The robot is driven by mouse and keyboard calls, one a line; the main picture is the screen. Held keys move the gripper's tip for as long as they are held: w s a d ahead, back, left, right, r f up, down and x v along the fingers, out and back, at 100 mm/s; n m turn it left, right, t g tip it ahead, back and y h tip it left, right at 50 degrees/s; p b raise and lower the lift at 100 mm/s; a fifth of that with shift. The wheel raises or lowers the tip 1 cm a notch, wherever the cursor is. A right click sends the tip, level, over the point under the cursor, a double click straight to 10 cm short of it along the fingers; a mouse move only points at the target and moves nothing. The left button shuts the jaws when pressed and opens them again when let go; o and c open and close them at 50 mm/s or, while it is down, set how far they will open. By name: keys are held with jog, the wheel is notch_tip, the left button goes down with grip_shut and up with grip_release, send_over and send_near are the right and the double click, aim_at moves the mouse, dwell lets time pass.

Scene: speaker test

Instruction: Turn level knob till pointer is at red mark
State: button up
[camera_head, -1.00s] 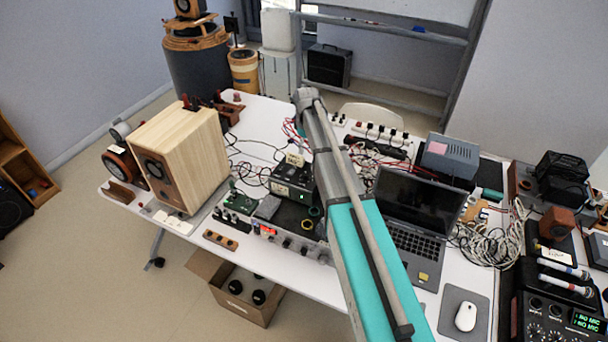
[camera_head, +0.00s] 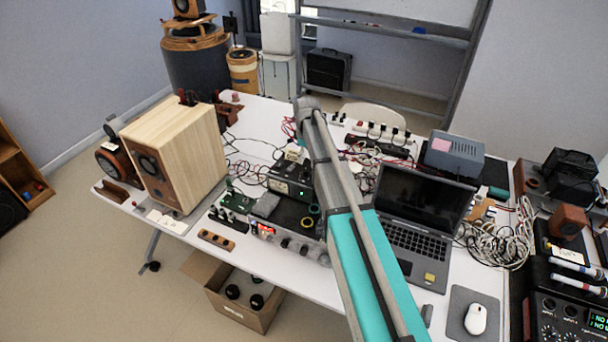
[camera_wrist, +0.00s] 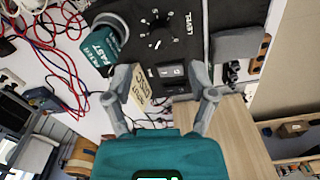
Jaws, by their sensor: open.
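The level knob (camera_wrist: 158,22) is small and dark, on a black panel (camera_wrist: 222,12) near the top of the wrist view. White tick marks ring it, and the word LEVEL is printed to its right. Its pointer and a red mark are too small to make out. My gripper (camera_wrist: 166,84) is open and empty in the wrist view, its two fingers apart below the knob in the picture. The fingers do not touch the knob. In the head view my arm hides the gripper, and I cannot make out the knob there.
Red and blue cables lie at left. A wooden speaker (camera_head: 178,155) and a laptop (camera_head: 415,215) crowd the table.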

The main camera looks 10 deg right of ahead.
aim_at(306, 169)
jog(key=shift+f+b, duration=3)
jog(key=shift+f, duration=0.35)
grip_shut()
jog(key=shift+a, duration=0.4)
jog(key=shift+d, duration=0.35)
